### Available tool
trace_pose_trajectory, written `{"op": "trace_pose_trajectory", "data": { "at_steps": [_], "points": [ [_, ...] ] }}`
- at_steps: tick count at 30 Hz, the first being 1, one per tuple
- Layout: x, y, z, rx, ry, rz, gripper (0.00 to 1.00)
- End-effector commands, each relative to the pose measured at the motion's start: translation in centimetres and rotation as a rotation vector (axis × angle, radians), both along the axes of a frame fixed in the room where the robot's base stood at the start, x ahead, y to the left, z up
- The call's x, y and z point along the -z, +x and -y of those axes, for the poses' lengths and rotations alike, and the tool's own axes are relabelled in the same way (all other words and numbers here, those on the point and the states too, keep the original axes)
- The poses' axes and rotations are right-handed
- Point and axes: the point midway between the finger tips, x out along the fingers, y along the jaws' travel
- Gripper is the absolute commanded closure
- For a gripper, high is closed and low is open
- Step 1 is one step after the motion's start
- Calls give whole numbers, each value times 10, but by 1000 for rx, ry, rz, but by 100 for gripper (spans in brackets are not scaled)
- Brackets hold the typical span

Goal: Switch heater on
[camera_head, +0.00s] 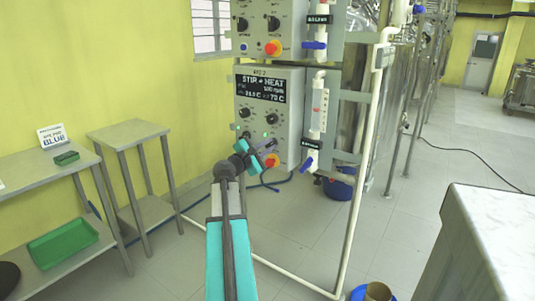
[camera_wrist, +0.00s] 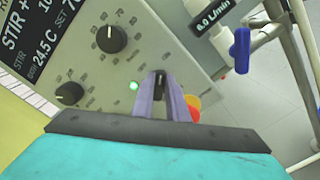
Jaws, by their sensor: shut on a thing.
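The grey STIR + HEAT control box (camera_head: 284,137) is on the rack by the yellow wall. Its black display (camera_head: 262,89) shows a temperature and a 70-something set value. My gripper (camera_head: 259,148) is at the lower part of its face. In the wrist view, my gripper's fingers (camera_wrist: 161,82) are closed around a small black switch (camera_wrist: 160,79) on the panel. A green light (camera_wrist: 133,86) glows just left of it. Two black knobs, one upper (camera_wrist: 112,39) and one lower left (camera_wrist: 69,93), are apart from the fingers. The switch's exact position is largely hidden by the fingers.
A red-orange button (camera_wrist: 194,103) is close to the right finger. Blue-handled valves (camera_head: 308,163) and pipes stand right of the box. A small steel table (camera_head: 127,130) and a bench with a green tray (camera_head: 63,241) are left. A white-topped counter (camera_head: 490,232) is right.

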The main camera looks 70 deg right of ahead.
Motion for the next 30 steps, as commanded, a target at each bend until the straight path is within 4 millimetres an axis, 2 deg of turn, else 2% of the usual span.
{"op": "trace_pose_trajectory", "data": {
  "at_steps": [9, 23, 24, 27, 30],
  "points": [
    [-1, 1, 2, -6, -39, 128, 100],
    [-2, 0, 2, -6, -45, 149, 100],
    [-2, 0, 2, -6, -45, 149, 85],
    [-2, 0, 2, -6, -44, 149, 68],
    [-1, 0, 1, -4, -43, 148, 68]
  ]
}}
